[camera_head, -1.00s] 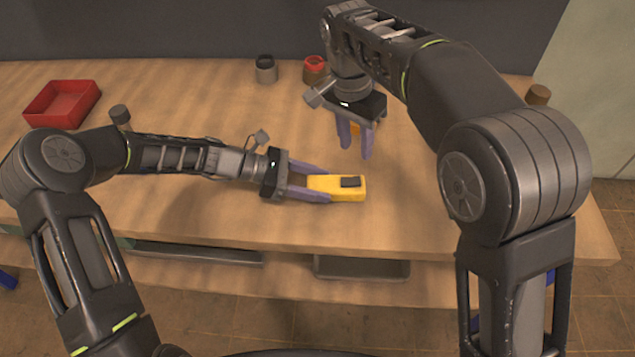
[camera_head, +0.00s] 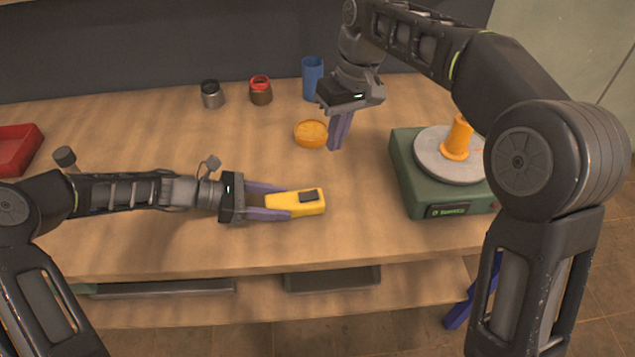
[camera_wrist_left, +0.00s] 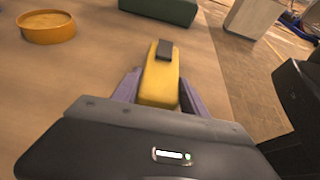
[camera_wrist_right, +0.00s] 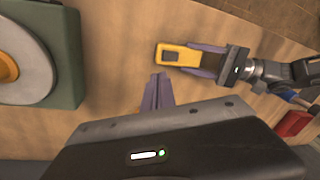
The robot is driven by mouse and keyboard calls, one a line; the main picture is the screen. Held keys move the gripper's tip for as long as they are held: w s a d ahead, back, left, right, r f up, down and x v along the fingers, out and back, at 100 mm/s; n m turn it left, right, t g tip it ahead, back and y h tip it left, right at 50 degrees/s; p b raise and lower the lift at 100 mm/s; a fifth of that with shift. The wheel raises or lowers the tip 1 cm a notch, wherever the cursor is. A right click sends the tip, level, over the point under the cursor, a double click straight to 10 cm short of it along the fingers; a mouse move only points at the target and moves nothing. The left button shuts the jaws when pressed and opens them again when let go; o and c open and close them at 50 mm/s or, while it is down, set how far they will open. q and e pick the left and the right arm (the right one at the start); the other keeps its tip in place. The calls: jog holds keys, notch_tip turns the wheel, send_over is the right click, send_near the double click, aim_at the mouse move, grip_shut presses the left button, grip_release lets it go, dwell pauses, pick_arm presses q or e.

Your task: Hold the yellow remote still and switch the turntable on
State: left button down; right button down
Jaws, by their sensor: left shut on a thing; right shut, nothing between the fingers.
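The yellow remote (camera_head: 285,203) lies on the table with a dark button or panel on its top near the free end. My left gripper (camera_head: 290,202) is shut on its near end, one finger along each side; the remote also shows in the left wrist view (camera_wrist_left: 160,85) and the right wrist view (camera_wrist_right: 177,55). My right gripper (camera_head: 337,146) is shut and empty, pointing down above the table, beyond the remote and slightly right of it. The turntable (camera_head: 408,175) is a green box with a grey disc and an orange post, at right, partly hidden by my right arm.
An orange round dish (camera_head: 311,133) stands just left of my right gripper. A blue cup (camera_head: 312,78), a red-topped jar (camera_head: 260,90) and a grey jar (camera_head: 212,95) stand at the back. A red tray (camera_head: 18,148) is at far left. The table between remote and turntable is clear.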

aim_at(314, 194)
jog(key=n, duration=0.4)
jog(key=a+n, duration=0.1)
jog(key=n, duration=0.4)
jog(key=r+n, duration=0.1)
jog(key=n, duration=0.3)
jog(key=shift+s+a+r+n+y, duration=0.1)
jog(key=shift+s+a+n+y, duration=0.2)
jog(key=shift+s+a+y, duration=0.1)
jog(key=x, duration=0.8)
jog(key=d+x, duration=0.1)
jog(key=x, duration=0.3)
jog(key=shift+f, duration=0.5)
jog(key=shift+w+f, duration=0.1)
jog(key=shift+f, duration=0.45)
